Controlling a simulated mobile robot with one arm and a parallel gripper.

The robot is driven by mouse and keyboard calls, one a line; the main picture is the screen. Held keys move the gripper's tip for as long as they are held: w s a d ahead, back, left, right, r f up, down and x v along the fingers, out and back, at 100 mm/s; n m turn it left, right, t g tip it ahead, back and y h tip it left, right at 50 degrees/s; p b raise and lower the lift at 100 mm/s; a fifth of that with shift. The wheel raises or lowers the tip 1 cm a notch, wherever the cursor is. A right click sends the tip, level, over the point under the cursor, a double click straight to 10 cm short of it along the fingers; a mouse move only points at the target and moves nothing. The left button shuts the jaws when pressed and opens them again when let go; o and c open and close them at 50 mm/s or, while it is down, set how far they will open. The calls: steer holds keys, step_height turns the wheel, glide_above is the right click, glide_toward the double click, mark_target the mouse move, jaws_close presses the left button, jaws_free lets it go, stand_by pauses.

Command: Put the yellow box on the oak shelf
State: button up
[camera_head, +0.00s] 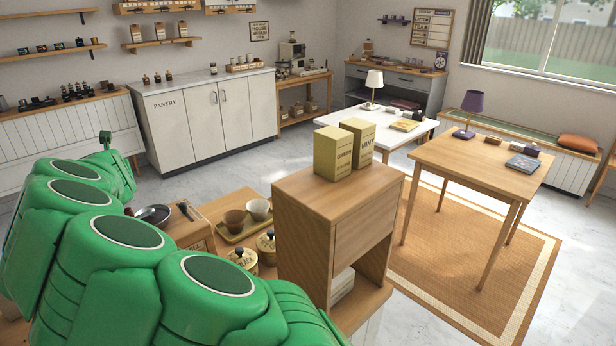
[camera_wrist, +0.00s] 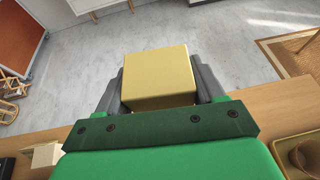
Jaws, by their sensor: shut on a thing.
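My gripper (camera_wrist: 160,92) is shut on a plain yellow box (camera_wrist: 158,75) in the wrist view, one finger on each side. The box is held near the edge of a wooden counter (camera_wrist: 255,118), with grey floor showing beyond it. In the head view my green arm fills the lower left; the gripper and held box do not show. An oak shelf unit (camera_head: 322,215) stands on the counter there. On its top sit two yellowish boxes side by side, one labelled GREEN (camera_head: 334,155) and one labelled MINT (camera_head: 364,148).
A tray (camera_head: 231,241) with two cups and two lidded jars (camera_head: 266,246) stand left of the unit. Oak wall shelves (camera_head: 161,43) hang at the back.

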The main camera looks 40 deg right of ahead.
steer(key=shift+w+d+f+n+y, duration=0.15)
steer(key=shift+w+d+n+y, duration=0.15)
steer(key=shift+d, duration=0.15)
steer(key=shift+w+d+f+n+y, duration=0.1)
steer(key=shift+w+d+n+y, duration=0.1)
steer(key=shift+d+y, duration=0.15)
steer(key=s+d+r+m+g+h, duration=0.2)
steer(key=s+d+r+m+h, duration=0.3)
steer(key=s+d+r, duration=0.5)
steer(key=s+d+r+m+g+h, duration=0.2)
steer(key=s+d+r+m+h, duration=0.5)
steer(key=r, duration=0.5)
steer(key=s+d+m+g+h, duration=0.1)
steer(key=s+d+m+g, duration=0.15)
steer(key=s, duration=0.85)
steer(key=s+d+m+g, duration=0.2)
steer(key=s+g, duration=0.2)
steer(key=s, duration=0.7)
steer(key=s+d+m+g+h, duration=0.1)
steer(key=s+d+m+g, duration=0.15)
steer(key=s, duration=0.85)
steer(key=shift+n+y, duration=0.25)
steer(key=shift+n, duration=0.25)
steer(key=shift+d+f, duration=0.1)
steer(key=shift+f, duration=3.5)
steer(key=shift+f, duration=0.2)
